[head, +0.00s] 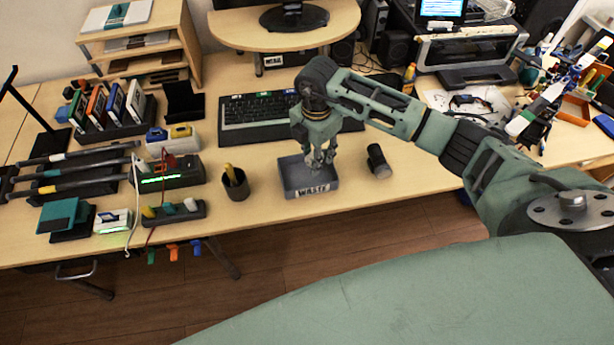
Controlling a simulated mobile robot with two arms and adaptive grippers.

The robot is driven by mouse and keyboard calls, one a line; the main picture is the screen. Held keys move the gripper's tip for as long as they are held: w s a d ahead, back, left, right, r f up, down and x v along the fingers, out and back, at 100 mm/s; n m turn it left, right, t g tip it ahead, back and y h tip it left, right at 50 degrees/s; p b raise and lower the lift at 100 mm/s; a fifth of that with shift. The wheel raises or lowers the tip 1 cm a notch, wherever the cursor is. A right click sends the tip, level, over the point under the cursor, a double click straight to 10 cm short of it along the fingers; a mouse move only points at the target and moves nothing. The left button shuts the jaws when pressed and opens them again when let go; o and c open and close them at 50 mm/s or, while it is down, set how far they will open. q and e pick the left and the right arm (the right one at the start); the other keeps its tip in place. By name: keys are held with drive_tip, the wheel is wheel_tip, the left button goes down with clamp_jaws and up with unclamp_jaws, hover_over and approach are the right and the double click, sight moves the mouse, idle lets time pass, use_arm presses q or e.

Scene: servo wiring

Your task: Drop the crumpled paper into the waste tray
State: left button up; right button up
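The waste tray (290,182) is a grey open box with a "WASTE" label on its front, near the front edge of the desk. My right gripper (318,164) points down over the tray, its fingertips at or just above the tray's opening. I cannot tell whether its fingers are open or shut, or whether they hold anything. I cannot make out the crumpled paper; the gripper and tray walls hide part of the tray's inside. My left gripper is not in view.
A dark cup (235,188) with a yellow item stands left of the tray, and a black cylinder (378,161) lies right of it. A keyboard (255,112) lies behind. A lit device (168,174) and tool rack (174,213) are further left.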

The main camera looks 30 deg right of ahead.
wheel_tip(320, 180, down, 4)
drive_tip(key=shift+w+r+b, duration=0.1)
drive_tip(key=shift+r+b, duration=0.1)
drive_tip(key=shift+b, duration=0.85)
drive_tip(key=o, duration=0.8)
wheel_tip(320, 180, up, 12)
drive_tip(key=shift+r, duration=0.1)
